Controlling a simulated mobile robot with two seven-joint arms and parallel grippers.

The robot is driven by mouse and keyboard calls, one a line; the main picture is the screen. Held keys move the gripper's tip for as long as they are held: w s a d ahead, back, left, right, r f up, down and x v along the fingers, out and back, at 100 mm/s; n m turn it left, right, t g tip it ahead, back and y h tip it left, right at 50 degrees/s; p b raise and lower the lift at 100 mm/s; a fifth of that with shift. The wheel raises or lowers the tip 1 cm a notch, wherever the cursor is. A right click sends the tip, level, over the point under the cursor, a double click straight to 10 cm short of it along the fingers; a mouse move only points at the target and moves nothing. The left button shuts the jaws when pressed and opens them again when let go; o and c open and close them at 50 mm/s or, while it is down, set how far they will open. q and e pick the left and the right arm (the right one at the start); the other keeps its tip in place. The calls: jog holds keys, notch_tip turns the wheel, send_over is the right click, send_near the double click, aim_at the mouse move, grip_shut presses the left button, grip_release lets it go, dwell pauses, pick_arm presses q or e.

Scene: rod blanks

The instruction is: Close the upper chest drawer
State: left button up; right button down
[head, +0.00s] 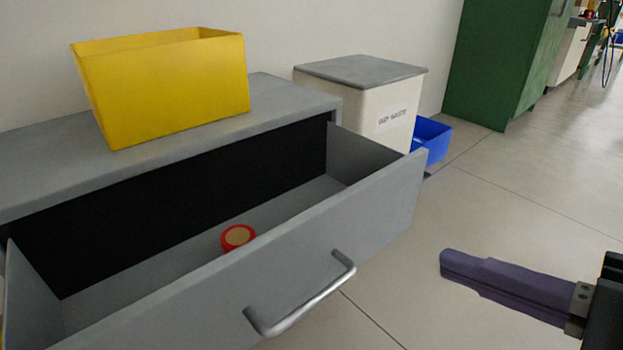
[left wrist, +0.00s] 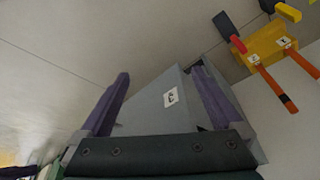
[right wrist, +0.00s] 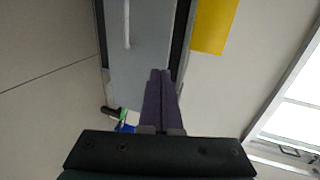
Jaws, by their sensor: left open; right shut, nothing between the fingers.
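The upper chest drawer (head: 385,215) stands pulled well out of the grey chest (head: 290,98) in the head view. Its bar handle (head: 305,305) is on the front panel. A red-rimmed round object (head: 238,237) with a tan top lies inside. My right gripper (head: 447,262) is shut and empty, to the right of the drawer front and apart from it in the head view. In the right wrist view its fingers (right wrist: 159,75) overlap the grey chest and drawer; contact cannot be told. My left gripper (left wrist: 160,78) is open, with a grey labelled surface (left wrist: 155,108) showing between its fingers.
A yellow bin (head: 170,90) sits on the chest top. A white waste bin with grey lid (head: 360,70) and a blue bin (head: 432,140) stand behind right. A green cabinet (head: 500,60) is farther back. Floor (head: 530,190) at right is clear. A yellow tool rack (left wrist: 262,45) shows in the left wrist view.

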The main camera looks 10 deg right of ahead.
send_near(333, 211)
jog(key=b+x, duration=0.1)
jog(key=x, duration=0.4)
jog(key=shift+f, duration=0.25)
pick_arm(q)
jog(key=shift+f, duration=0.55)
pick_arm(e)
jog(key=shift+w+a, duration=0.4)
jog(key=shift+w, duration=0.2)
